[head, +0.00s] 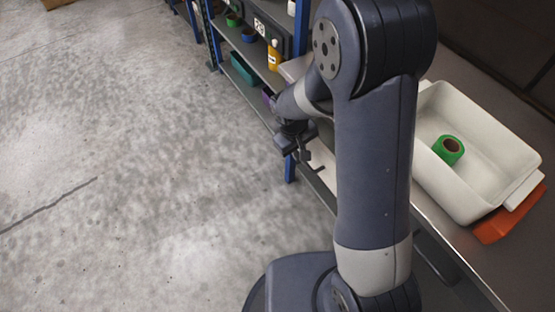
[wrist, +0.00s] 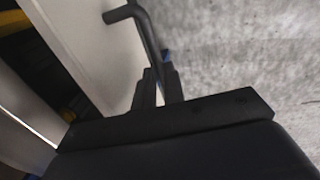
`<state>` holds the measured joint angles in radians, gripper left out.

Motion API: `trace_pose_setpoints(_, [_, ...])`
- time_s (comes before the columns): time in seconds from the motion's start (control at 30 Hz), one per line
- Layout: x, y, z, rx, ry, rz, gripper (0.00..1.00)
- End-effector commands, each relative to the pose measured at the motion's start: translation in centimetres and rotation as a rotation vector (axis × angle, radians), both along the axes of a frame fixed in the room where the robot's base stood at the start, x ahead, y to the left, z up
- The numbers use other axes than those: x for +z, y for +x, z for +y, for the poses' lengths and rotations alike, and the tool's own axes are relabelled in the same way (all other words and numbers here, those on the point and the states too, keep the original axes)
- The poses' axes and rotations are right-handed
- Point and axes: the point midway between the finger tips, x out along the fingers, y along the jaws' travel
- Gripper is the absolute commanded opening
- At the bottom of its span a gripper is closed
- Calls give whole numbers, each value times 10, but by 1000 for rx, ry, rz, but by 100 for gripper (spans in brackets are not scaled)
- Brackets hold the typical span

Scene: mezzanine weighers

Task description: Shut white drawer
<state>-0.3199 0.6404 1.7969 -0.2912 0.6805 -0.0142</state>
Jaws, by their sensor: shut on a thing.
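The white drawer shows in the wrist view as a pale front panel (wrist: 88,35) with a dark bar handle (wrist: 130,12). Behind the panel, to the left, is a dark space with yellow bits, so the drawer seems to stand open; how far I cannot tell. In the head view a pale strip of it (head: 321,158) shows beside my arm, and the rest is hidden behind my arm. My gripper (head: 299,150) is at the drawer's front, over the floor side. In the wrist view its fingers (wrist: 159,88) are shut on the handle.
A white bin (head: 482,190) with a green tape roll (head: 448,150) stands on the bench at right, beside an orange object (head: 508,217). A shelf rack with blue posts (head: 290,168) holds a yellow bottle (head: 273,56) and small bins. The concrete floor (head: 130,150) at left is clear.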

Motion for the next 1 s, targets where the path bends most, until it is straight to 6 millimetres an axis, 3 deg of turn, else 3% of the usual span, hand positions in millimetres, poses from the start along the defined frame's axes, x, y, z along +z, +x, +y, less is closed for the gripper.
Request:
trace_pose_setpoints(0.1, [1, 12, -19, -5, 0, -1, 0])
trace_pose_setpoints(0.3, [1, 23, -37, -2, 0, -2, 0])
trace_pose_setpoints(0.83, [1, 28, -43, 1, 0, -2, 0])
trace_pose_setpoints(0.87, [1, 28, -43, 1, 0, -2, 13])
trace_pose_setpoints(1.0, [0, 28, -43, 1, 0, -1, 24])
